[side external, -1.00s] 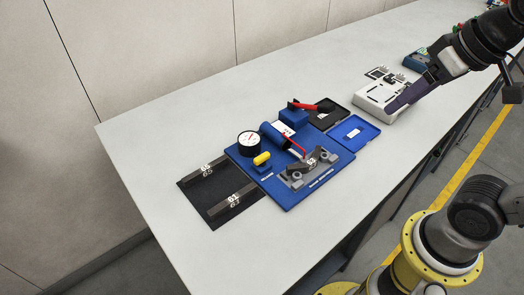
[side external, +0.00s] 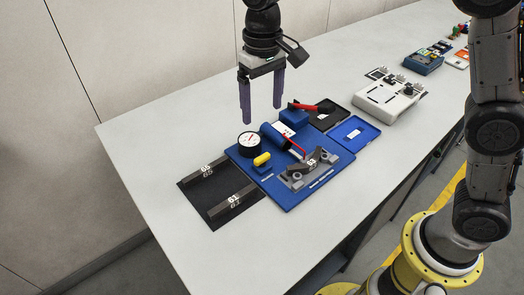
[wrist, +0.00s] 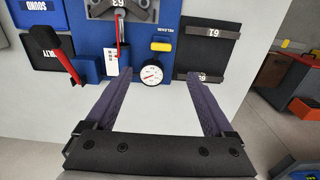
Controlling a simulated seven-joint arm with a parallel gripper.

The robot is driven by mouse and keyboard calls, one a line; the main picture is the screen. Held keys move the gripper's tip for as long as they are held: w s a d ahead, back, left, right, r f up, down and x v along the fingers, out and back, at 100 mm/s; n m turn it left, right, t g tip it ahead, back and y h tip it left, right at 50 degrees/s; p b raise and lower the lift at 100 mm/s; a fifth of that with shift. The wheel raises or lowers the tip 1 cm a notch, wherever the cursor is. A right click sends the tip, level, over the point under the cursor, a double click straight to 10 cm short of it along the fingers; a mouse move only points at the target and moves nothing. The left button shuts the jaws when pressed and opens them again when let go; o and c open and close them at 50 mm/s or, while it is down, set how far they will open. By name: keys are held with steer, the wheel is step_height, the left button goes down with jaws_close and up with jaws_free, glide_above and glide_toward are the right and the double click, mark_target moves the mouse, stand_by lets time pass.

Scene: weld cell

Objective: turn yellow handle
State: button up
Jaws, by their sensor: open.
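The yellow handle (side external: 262,159) is a short rounded bar on the blue board (side external: 314,193), beside the round white gauge (side external: 249,141). In the wrist view the yellow handle (wrist: 161,46) sits just above the gauge (wrist: 151,73), by a label reading RELEASE. My gripper (side external: 262,115) points down with its two fingers apart and nothing between them. It hangs above the back edge of the board, apart from the handle. In the wrist view my gripper (wrist: 164,75) has the gauge between its fingertips, with the handle beyond them.
A clamp holds a dark part on the board. A black mat (side external: 195,184) with numbered bars lies left. Blue and black trays and a white device (side external: 391,94) lie right. Bare table is at the back.

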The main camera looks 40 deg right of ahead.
mark_target(262, 156)
step_height(262, 156, down, 14)
steer(key=shift+s+a+r, duration=0.1)
stand_by(0.5)
steer(key=c, duration=1.4)
